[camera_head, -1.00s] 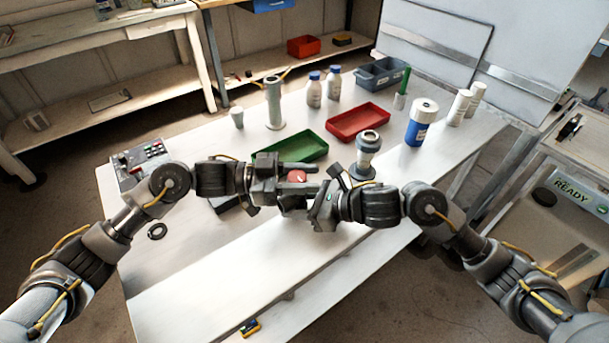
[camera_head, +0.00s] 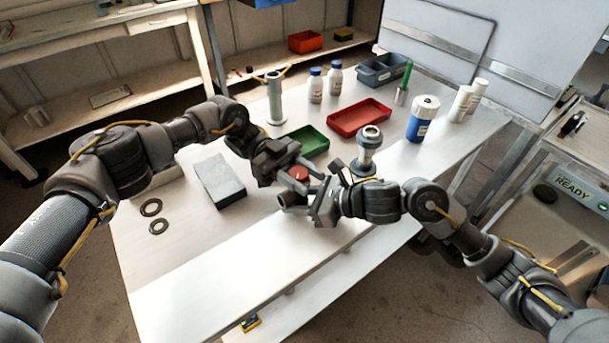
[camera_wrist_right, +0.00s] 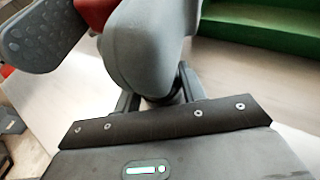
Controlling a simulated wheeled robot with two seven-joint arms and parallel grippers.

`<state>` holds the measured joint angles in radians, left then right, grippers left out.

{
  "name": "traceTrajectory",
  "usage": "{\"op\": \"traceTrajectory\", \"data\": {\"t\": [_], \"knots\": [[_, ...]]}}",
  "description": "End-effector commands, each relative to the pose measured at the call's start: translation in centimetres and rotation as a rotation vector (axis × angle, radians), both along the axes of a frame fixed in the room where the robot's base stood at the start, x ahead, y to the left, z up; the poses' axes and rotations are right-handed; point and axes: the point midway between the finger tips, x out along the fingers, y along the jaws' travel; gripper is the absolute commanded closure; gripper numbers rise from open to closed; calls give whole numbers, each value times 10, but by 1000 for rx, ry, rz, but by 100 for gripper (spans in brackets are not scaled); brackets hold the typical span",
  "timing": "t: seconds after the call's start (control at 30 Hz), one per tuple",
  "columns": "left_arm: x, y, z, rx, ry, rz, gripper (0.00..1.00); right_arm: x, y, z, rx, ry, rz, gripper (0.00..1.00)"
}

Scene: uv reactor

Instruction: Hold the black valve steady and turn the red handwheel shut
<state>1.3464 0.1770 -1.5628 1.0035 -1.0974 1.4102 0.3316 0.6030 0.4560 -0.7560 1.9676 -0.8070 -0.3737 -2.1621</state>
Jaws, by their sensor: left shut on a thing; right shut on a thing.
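The red handwheel (camera_head: 299,173) sits on top of the black valve (camera_head: 289,199), above the front part of the white table. My left gripper (camera_head: 303,178) comes down from the upper left and is shut on the red handwheel, a finger on each side of it. My right gripper (camera_head: 308,198) is shut on the black valve from the right. In the right wrist view the valve (camera_wrist_right: 150,45) shows large and grey between the right fingers, with a bit of the red handwheel (camera_wrist_right: 96,10) behind it. The valve's lower part is mostly hidden by the grippers.
A grey box (camera_head: 221,180) and two dark rings (camera_head: 151,207) lie left. Behind stand a green tray (camera_head: 311,141), a red tray (camera_head: 359,115) and a grey column (camera_head: 274,98). A grey fitting (camera_head: 368,150) stands close behind my right gripper. The front table strip is clear.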

Motion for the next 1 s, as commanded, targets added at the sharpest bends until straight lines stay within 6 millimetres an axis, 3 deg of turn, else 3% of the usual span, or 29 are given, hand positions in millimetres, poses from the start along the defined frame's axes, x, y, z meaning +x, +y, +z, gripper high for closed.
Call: {"op": "traceTrajectory", "data": {"t": [0.73,0.77,0.9,1.0], "knots": [[1,3,-1,5,-6,-55,86,0,1,1,4,-1,2,90],[1,3,-1,5,-6,-55,59,0,1,1,4,-1,2,90],[0,3,0,4,-5,-56,41,0,1,1,3,-1,1,90],[0,3,0,4,-5,-56,41,0,1,1,3,-1,1,90]]}}
